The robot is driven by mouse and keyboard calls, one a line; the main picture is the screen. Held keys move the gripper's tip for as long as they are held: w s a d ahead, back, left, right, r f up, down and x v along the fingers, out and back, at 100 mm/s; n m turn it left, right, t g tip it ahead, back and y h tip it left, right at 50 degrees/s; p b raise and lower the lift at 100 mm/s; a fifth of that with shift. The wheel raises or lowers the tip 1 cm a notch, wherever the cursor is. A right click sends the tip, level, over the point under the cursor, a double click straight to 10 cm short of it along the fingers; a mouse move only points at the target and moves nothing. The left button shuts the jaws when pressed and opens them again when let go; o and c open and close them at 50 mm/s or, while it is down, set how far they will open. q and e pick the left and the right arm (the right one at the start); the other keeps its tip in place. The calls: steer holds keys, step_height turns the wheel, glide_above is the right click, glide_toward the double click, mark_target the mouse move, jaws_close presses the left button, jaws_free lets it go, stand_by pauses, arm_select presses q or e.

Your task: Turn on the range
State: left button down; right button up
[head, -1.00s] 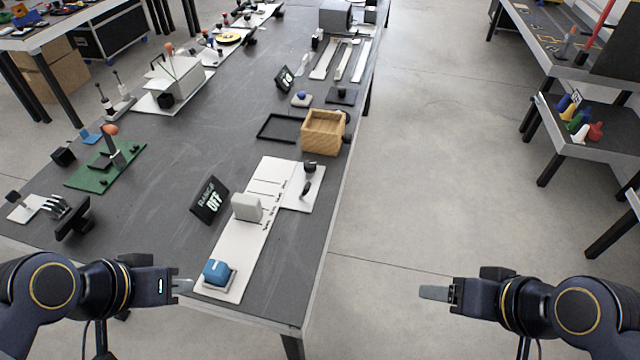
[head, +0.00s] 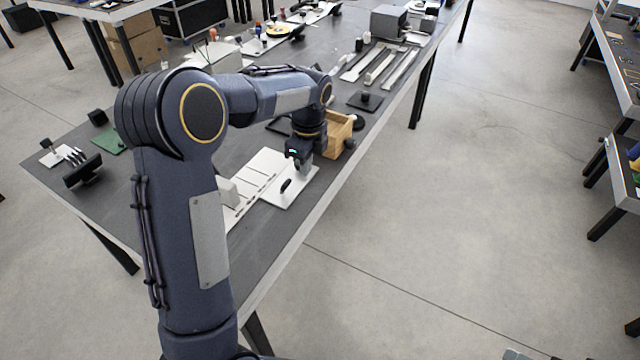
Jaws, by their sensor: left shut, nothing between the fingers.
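The white range panel (head: 268,165) lies on the dark table. My left arm reaches across the picture, and its gripper (head: 305,170) points down over the panel's far right part. That gripper is shut and empty, right where the black round knob was seen; the knob is hidden behind it, and I cannot tell whether they touch. A small black lever-like piece (head: 286,186) shows on the panel just nearer than the gripper. The RANGE display and the blue block are hidden behind my left arm. Only a grey piece of my right gripper (head: 513,354) shows at the bottom edge.
A wooden box (head: 338,133) stands close behind and right of the left gripper. A light grey block (head: 228,191) sits on the panel beside my arm. A dark plate with a black knob (head: 365,101) lies farther back. The floor right of the table is clear.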

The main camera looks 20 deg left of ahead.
mark_target(286, 185)
arm_select(q)
steer(key=shift+w+d+f, duration=0.1)
steer(key=shift+w+f, duration=0.05)
steer(key=shift+w, duration=0.05)
steer(key=f, duration=1)
steer(key=shift+a, duration=0.4)
steer(key=a, duration=0.1)
steer(key=a+r, duration=0.1)
steer(key=a+p, duration=0.1)
steer(key=shift+w+r, duration=0.1)
steer(key=shift+r, duration=0.15)
steer(key=shift+w+a+r, duration=0.1)
steer(key=shift+a, duration=0.25)
